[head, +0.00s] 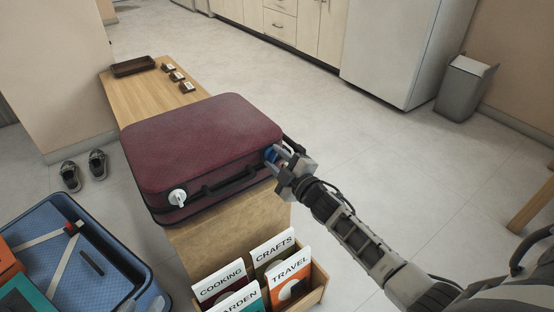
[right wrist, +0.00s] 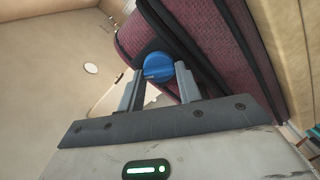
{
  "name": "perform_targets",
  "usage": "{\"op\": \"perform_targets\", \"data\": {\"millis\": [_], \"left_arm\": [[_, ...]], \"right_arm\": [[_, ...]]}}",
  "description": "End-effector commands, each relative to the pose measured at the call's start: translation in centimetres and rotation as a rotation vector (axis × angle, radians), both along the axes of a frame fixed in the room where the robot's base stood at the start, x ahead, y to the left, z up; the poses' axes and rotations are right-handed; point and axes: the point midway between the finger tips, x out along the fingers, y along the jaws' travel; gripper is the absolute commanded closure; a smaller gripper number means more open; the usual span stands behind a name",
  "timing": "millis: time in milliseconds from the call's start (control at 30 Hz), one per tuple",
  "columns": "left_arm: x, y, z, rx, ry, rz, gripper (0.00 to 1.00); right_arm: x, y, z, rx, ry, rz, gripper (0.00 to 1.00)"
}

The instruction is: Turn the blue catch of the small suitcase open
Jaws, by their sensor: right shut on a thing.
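The small suitcase (head: 200,135) is maroon with dark trim and lies flat and closed on a wooden bench. Its blue catch (head: 269,154) is at the right end of the front side, partly hidden by my right gripper (head: 279,158). In the right wrist view, the round blue catch (right wrist: 158,66) sits between the two fingertips of my right gripper (right wrist: 160,80), which is shut on it. A white catch (head: 177,197) is at the left end of the same side, with a black handle (head: 222,186) between them. My left gripper is not in view.
The wooden bench (head: 150,92) carries a dark tray (head: 134,66) and several small items at its far end. A crate of labelled books (head: 318,290) stands in front. An open blue suitcase (head: 45,215) lies at lower left. Shoes (head: 83,171) are on the floor.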

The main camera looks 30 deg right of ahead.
Motion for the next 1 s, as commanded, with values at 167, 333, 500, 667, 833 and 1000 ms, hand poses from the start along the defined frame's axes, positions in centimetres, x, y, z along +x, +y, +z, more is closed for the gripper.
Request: {"op": "perform_targets", "data": {"millis": [167, 333, 500, 667, 833, 1000], "left_arm": [[-0.1, -0.1, 0.1, -0.008, -0.013, 0.000, 0.64], [-0.3, -0.3, 0.5, -0.015, -0.034, -0.010, 0.64], [-0.5, -0.3, 0.5, -0.019, -0.042, -0.014, 0.64], [-0.5, -0.4, 0.6, -0.026, -0.050, -0.012, 0.64], [-0.4, -0.4, 1.2, -0.035, -0.069, -0.011, 0.64], [-0.4, -0.4, 1.4, -0.037, -0.074, -0.012, 0.64]], "right_arm": [[-0.1, 0.1, -0.2, -0.165, -0.022, 0.001, 0.88], [-0.1, 0.1, -0.3, -0.306, -0.042, 0.001, 0.88], [-0.1, 0.1, -0.4, -0.420, -0.058, 0.001, 0.88], [-0.1, 0.1, -0.3, -0.496, -0.069, 0.001, 0.88], [-0.1, 0.1, -0.4, -0.545, -0.075, 0.002, 0.88], [-0.1, 0.1, -0.4, -0.565, -0.077, 0.001, 0.88]]}}
